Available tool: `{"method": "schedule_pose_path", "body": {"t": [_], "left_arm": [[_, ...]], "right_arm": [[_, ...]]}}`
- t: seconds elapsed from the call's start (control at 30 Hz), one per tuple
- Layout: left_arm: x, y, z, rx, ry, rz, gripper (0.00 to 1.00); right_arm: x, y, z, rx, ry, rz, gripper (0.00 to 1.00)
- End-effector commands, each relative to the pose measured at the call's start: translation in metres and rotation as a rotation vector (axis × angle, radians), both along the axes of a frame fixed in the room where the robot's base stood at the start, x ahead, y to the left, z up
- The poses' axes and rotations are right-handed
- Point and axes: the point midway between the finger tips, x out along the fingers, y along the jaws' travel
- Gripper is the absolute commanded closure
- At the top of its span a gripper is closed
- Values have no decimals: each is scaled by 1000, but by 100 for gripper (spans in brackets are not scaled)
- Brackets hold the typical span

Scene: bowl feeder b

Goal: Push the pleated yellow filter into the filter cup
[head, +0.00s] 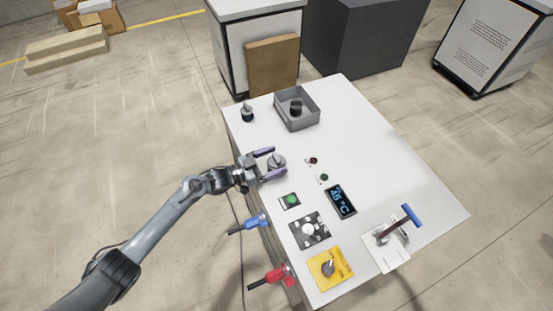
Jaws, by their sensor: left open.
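My left gripper (272,165) is open over the left edge of the white table (385,150). Its two purple fingers lie on either side of a small grey rounded piece (277,161); I cannot tell whether they touch it. I cannot make out a pleated yellow filter in this view. No piece is clearly recognisable as the filter cup. A dark cylinder (296,106) stands in a grey open box (281,115) at the far end of the table. My right gripper is out of view.
Two small knobs, a green button (291,199), a blue-lit display (341,200), a black-and-white plate (309,231), a yellow knob plate (340,265) and a blue-handled lever (411,215) occupy the near half. Blue (252,223) and red (276,275) handles hang at the left edge. The far right tabletop is clear.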

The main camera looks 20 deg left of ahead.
Motion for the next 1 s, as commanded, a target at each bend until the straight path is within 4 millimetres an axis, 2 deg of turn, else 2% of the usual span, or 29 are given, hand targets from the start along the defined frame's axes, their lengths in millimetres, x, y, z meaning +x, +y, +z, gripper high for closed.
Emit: {"method": "schedule_pose_path", "body": {"t": [0.3, 0.5, 0.7, 1.0], "left_arm": [[-40, 39, -1, 4, 2, 1, 14], [-58, 57, -1, 2, 2, 1, 14], [-66, 65, 0, 1, 1, 0, 14], [-67, 66, 0, 1, 1, 0, 14]], "right_arm": [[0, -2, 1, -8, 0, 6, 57], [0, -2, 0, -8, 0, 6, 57], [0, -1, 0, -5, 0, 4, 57], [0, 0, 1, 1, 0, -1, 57]]}}
